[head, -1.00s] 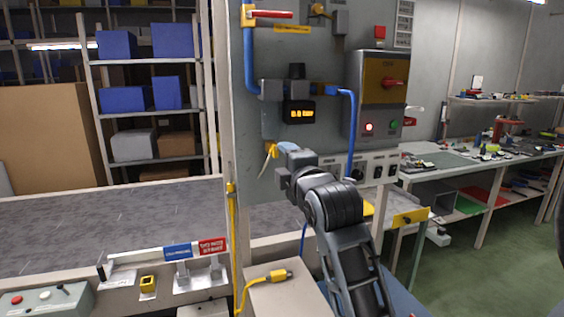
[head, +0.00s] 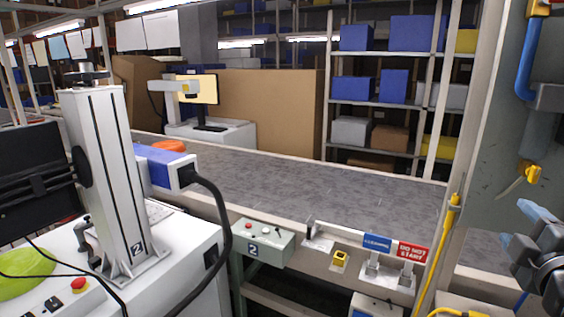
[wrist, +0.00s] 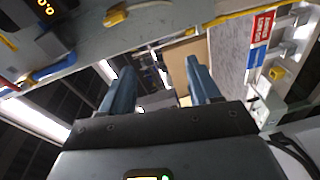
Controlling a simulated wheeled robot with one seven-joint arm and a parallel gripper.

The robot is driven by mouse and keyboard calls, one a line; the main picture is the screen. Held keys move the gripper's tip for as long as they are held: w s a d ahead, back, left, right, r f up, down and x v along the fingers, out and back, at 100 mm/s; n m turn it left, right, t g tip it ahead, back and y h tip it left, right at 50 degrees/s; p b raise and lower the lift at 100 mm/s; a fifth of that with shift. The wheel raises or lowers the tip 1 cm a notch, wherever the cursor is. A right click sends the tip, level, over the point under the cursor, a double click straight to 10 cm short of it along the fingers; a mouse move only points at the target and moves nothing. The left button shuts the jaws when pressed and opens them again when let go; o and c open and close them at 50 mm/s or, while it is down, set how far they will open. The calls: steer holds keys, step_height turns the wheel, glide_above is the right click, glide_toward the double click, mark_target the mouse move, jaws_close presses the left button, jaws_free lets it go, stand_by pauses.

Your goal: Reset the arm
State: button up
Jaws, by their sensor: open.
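My gripper (head: 532,222) is at the right edge of the head view, partly cut off, in front of the grey control panel (head: 500,130). In the wrist view my gripper (wrist: 155,75) shows two blue-grey fingers spread apart with nothing between them. The gripper is open and empty. The rest of my arm is mostly out of the head view.
The conveyor belt (head: 290,190) runs across the middle, with an orange pan-like object (head: 168,146) at its far left. A white machine column (head: 112,180) and a control box (head: 262,244) stand at the front left.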

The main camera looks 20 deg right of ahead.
steer(key=s+a+f+m+t+y, duration=0.1)
steer(key=s+a+f+y, duration=0.2)
steer(key=a+f, duration=0.45)
steer(key=s+a+f+m+t+y, duration=0.1)
steer(key=s+a+f+m+y, duration=0.3)
steer(key=a, duration=0.7)
steer(key=s+a+f+m+y, duration=0.2)
steer(key=s+a+y, duration=0.3)
steer(key=s+a, duration=0.7)
steer(key=s+f, duration=0.1)
steer(key=s, duration=0.3)
steer(key=shift+f+m, duration=0.15)
steer(key=shift+m, duration=0.25)
